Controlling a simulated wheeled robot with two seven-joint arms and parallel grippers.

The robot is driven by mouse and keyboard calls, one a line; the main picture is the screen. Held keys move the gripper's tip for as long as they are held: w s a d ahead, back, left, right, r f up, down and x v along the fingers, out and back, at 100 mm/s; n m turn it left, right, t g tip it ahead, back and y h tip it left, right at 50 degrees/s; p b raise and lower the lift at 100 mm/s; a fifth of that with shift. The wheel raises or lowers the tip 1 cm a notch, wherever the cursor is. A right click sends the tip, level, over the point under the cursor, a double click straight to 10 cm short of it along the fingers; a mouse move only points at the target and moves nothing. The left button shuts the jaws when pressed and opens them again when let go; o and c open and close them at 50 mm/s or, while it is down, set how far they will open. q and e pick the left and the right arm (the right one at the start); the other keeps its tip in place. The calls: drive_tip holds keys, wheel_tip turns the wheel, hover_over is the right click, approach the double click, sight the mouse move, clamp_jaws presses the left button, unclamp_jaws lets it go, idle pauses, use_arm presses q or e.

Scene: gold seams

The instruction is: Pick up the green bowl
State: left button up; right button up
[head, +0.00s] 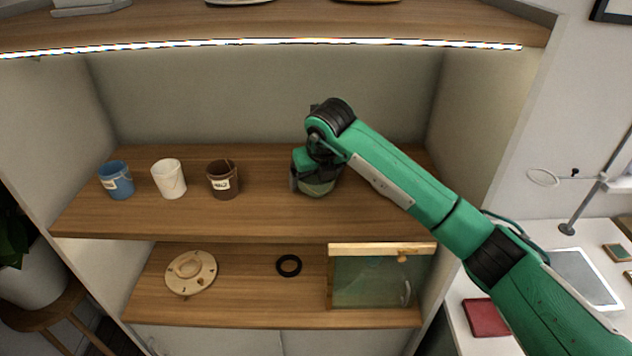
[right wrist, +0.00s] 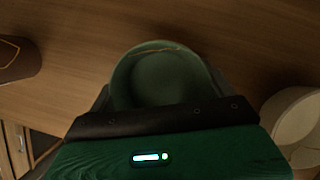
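The green bowl (head: 318,187) stands on the middle wooden shelf, right of a brown bucket, partly hidden by my right gripper. The right wrist view shows the bowl (right wrist: 163,78) from above, empty inside, with a gold seam near its far rim. My right gripper (head: 313,180) is down at the bowl, and its dark fingers (right wrist: 160,100) lie on either side of it. I cannot tell whether they press on the bowl or stand just clear. My left gripper is not in view.
Blue (head: 117,181), white (head: 169,179) and brown (head: 222,180) buckets stand left on the same shelf. The lower shelf holds a round wooden piece (head: 191,272), a black ring (head: 289,266) and a glass-fronted box (head: 372,280). An upper shelf (head: 300,25) hangs above.

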drive_tip(key=c, duration=0.4)
drive_tip(key=shift+c, duration=0.2)
drive_tip(key=shift+r, duration=0.15)
